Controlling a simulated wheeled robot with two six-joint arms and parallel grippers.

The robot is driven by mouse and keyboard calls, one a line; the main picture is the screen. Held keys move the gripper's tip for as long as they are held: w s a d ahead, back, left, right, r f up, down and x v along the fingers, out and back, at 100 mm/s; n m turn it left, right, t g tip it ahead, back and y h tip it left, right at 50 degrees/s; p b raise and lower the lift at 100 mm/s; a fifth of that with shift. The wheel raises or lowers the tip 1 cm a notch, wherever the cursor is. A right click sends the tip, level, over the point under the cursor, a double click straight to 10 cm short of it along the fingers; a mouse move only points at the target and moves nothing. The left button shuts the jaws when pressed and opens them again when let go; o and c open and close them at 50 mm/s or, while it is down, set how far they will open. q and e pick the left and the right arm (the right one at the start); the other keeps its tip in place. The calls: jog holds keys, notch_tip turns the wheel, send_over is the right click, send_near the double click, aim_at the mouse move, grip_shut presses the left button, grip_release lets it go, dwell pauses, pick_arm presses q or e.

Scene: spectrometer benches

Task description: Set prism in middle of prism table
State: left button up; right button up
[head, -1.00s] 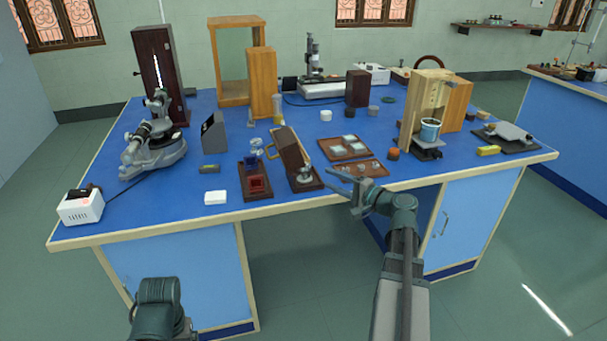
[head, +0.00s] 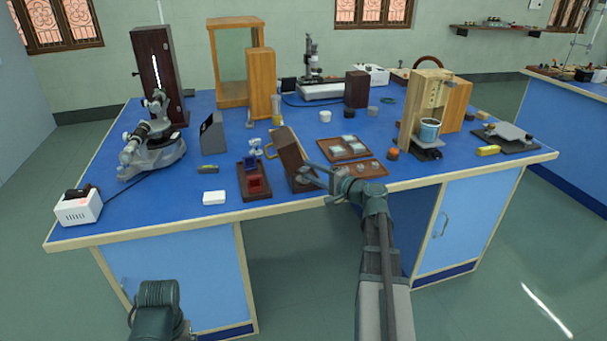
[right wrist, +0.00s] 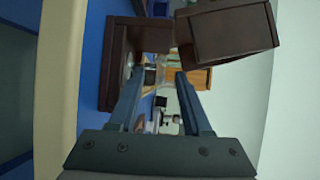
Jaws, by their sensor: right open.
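The spectrometer (head: 155,150) stands at the left of the bench in the head view. Its small prism table is too small to make out clearly. An open dark brown wooden case (head: 289,152) with a raised lid stands near the front edge. My right gripper (head: 310,176) is open at the case's base and covers part of it. In the right wrist view my right gripper's fingers (right wrist: 160,76) are apart, with a small clear piece (right wrist: 151,76), perhaps the prism, beyond and between them over the case (right wrist: 118,75). My left gripper is not in view; only my left arm shows.
Left of the case is a brown holder (head: 243,190) with red and blue pieces, and a white block (head: 214,198). To the right lies a brown tray (head: 333,152) of glass pieces.

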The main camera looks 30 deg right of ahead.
grip_shut()
jog(key=shift+r, duration=0.15)
dwell(0.5)
notch_tip(320, 180, up, 28)
jog(key=p, duration=2.8)
